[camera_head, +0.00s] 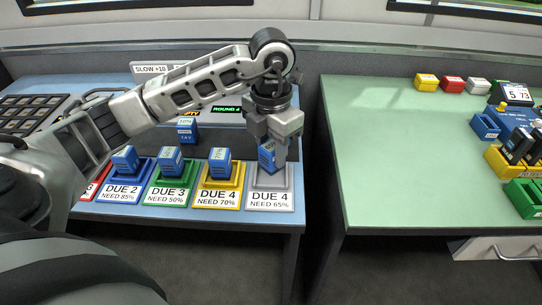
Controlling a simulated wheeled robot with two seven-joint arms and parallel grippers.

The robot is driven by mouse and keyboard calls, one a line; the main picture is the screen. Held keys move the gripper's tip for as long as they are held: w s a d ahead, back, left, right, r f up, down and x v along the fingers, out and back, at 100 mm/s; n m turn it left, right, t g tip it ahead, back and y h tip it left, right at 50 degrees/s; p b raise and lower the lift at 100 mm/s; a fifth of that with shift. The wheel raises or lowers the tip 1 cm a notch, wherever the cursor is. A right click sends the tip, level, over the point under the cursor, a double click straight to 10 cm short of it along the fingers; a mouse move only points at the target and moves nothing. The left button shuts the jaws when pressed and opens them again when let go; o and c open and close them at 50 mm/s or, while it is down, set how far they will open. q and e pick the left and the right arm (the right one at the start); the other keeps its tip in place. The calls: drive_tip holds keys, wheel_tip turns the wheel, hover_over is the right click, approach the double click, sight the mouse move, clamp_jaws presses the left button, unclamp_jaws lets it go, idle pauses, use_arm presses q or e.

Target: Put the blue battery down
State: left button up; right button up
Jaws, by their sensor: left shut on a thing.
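My left gripper (273,145) points down over the grey tray (268,181) labelled "DUE 4 NEED 65%". It is shut on a blue battery (267,157), which looks tilted and sits at or just above the tray; I cannot tell whether it touches. The fingers hide part of the battery. Other blue batteries stand in the blue tray "DUE 2" (145,183), the green tray "DUE 3" (187,182) and the yellow tray "DUE 4" (233,184). My right gripper is not in view.
A blue block (187,133) stands behind the trays by a green "ROUND" display (227,110). A gap separates this table from the green table (400,150). That table holds small coloured blocks (452,83) and several coloured holders (508,160) at right; its middle is clear.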

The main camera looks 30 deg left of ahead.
use_arm(q)
wheel_tip(320, 180, down, 2)
drive_tip(key=shift+f, duration=0.2)
drive_tip(key=shift+f, duration=0.2)
drive_tip(key=o, duration=1.1)
drive_tip(key=shift+s, duration=0.1)
drive_tip(key=shift+r, duration=0.1)
